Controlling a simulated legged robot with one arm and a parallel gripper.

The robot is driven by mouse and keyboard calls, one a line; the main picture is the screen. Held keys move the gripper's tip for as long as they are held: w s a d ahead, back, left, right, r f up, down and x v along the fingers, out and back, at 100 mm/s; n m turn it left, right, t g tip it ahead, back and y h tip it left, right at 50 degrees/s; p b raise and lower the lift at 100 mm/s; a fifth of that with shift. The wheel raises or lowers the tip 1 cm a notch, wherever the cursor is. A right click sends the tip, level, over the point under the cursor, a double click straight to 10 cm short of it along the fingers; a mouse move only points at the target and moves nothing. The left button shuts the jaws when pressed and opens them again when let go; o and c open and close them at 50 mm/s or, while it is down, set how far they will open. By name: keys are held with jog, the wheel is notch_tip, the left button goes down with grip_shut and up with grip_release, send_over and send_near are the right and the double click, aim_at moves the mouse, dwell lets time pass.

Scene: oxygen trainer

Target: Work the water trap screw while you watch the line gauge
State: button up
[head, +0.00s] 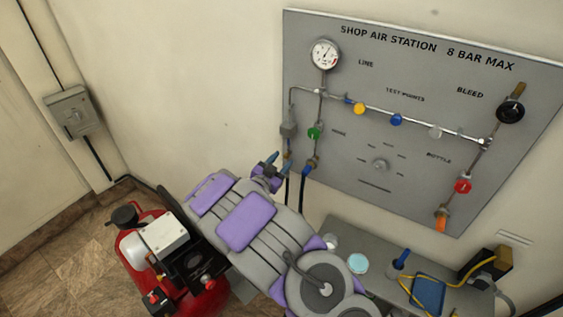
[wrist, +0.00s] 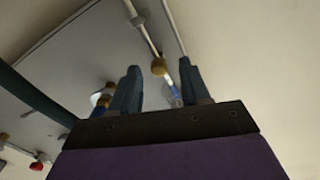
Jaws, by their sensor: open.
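The line gauge (head: 325,54) is a round white dial at the panel's upper left; its needle is too small to read exactly. The likely water trap (head: 288,128) is a small grey body on the left pipe below the gauge. Its screw is too small to make out clearly. My gripper (head: 278,158) is open just below the trap, with its blue fingers apart. In the wrist view, the open fingers (wrist: 158,66) point up towards the pipework. A brass-coloured fitting (wrist: 157,65) shows between them; I cannot tell whether it touches them or is the screw.
The grey panel (head: 400,185) carries a green knob (head: 314,133) and a blue-handled fitting (head: 309,164) close to my gripper's right. Dark hoses hang below. A red compressor tank (head: 207,302) stands on the floor at left. A grey bench (head: 345,232) is under the panel.

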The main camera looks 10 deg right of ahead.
jog(key=shift+w+d, duration=0.25)
jog(key=shift+w, duration=0.05)
grip_shut()
dwell(0.4)
